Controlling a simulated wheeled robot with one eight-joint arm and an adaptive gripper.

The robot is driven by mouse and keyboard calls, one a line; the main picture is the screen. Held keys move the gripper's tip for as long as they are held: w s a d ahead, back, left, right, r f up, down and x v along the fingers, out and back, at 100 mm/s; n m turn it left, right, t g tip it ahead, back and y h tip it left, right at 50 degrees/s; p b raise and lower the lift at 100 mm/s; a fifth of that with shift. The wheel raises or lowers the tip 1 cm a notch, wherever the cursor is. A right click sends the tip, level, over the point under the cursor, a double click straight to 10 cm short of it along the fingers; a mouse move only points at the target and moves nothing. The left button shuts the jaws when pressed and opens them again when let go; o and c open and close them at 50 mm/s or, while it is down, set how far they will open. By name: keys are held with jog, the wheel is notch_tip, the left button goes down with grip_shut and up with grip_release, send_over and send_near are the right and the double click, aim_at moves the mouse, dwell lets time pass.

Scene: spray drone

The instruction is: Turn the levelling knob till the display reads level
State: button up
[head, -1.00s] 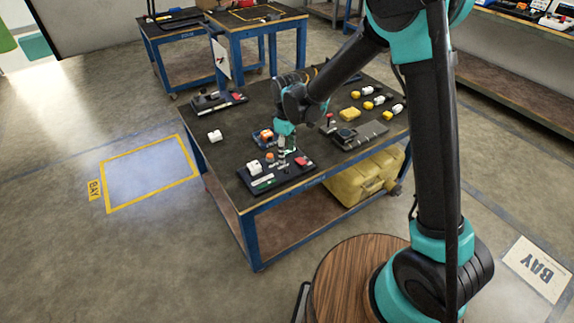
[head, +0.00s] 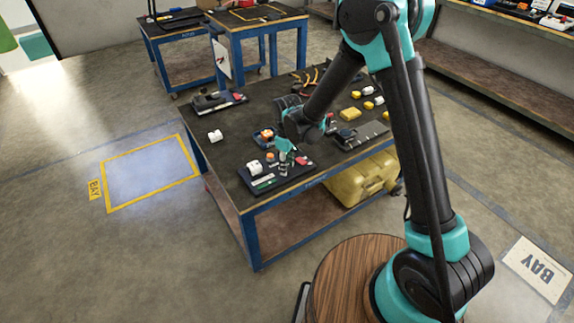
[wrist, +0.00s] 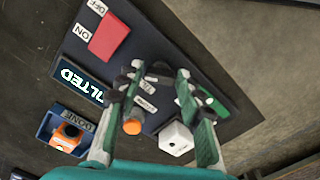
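The dark control board (head: 268,186) lies at the near edge of the blue-legged table. In the wrist view its display (wrist: 82,80) reads "TILTED". A round orange knob (wrist: 132,127) and a white block (wrist: 176,138) stand on the board; I cannot tell whether the orange one is the levelling knob. My gripper (wrist: 160,74) points down over the board, its fingers apart with a visible gap and nothing clearly held. It also shows in the head view (head: 284,160), close above the board, left of the red switch.
A white block (head: 215,135), a yellow block (head: 350,114) and a dark device (head: 346,134) stand elsewhere on the table. A yellow case (head: 352,182) lies below.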

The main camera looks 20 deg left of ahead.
jog(key=c, duration=0.7)
jog(key=shift+m, duration=3)
jog(key=o, duration=1.2)
